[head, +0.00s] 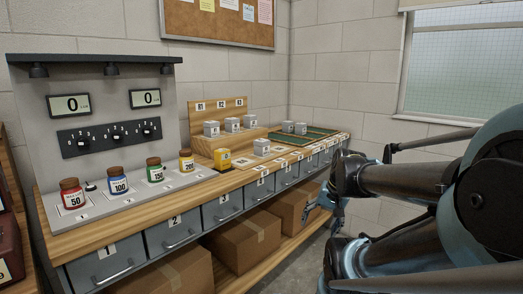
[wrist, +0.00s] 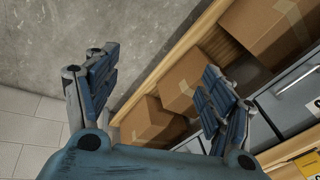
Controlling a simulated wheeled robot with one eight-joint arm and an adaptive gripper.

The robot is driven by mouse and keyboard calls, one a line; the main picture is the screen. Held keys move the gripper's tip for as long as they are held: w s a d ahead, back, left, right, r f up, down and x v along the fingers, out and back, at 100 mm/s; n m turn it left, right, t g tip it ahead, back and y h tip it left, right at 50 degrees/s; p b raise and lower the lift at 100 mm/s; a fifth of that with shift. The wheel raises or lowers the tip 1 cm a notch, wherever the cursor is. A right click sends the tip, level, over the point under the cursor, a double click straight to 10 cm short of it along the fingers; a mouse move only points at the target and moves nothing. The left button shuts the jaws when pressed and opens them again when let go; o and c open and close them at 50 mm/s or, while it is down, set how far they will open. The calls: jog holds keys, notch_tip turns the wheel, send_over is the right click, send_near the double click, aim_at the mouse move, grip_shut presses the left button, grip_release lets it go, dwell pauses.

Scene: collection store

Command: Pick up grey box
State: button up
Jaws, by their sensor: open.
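Several small grey boxes stand on the bench in the head view. A row of them, one being a grey box (head: 232,125), sits on a wooden step in front of an upright wooden board. Two more, one being a grey box (head: 300,128), stand further right by a green tray. Another grey box (head: 262,147) sits lower, on a pale plate. Which one is meant I cannot tell. My gripper (head: 325,207) is in front of the bench, below its top and apart from the boxes. In the wrist view my gripper (wrist: 158,88) is open and empty; no grey box shows there.
The bench (head: 130,229) has numbered grey drawers (head: 181,228) with handles. Cardboard boxes (head: 243,243) lie on the shelf below. Left are jars with coloured labels (head: 118,184) and a panel with displays (head: 69,105). The green tray (head: 318,131) is right.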

jog(key=w+a+r+m+t+y, duration=0.1)
jog(key=w+a+r+m+y, duration=0.15)
jog(key=w, duration=0.25)
jog(key=w+a+r+m+y, duration=0.2)
jog(key=w+a+m, duration=0.15)
jog(key=w, duration=0.25)
jog(key=m+t+y, duration=0.7)
jog(key=m, duration=1)
send_near(262, 146)
jog(key=d+f, duration=0.2)
jog(key=d, duration=0.3)
jog(key=x, duration=1.6)
jog(key=shift+w+a+r, duration=0.3)
jog(key=shift+r, duration=0.05)
jog(key=c, duration=1.7)
jog(key=shift+o, duration=0.2)
jog(key=shift+r, duration=0.1)
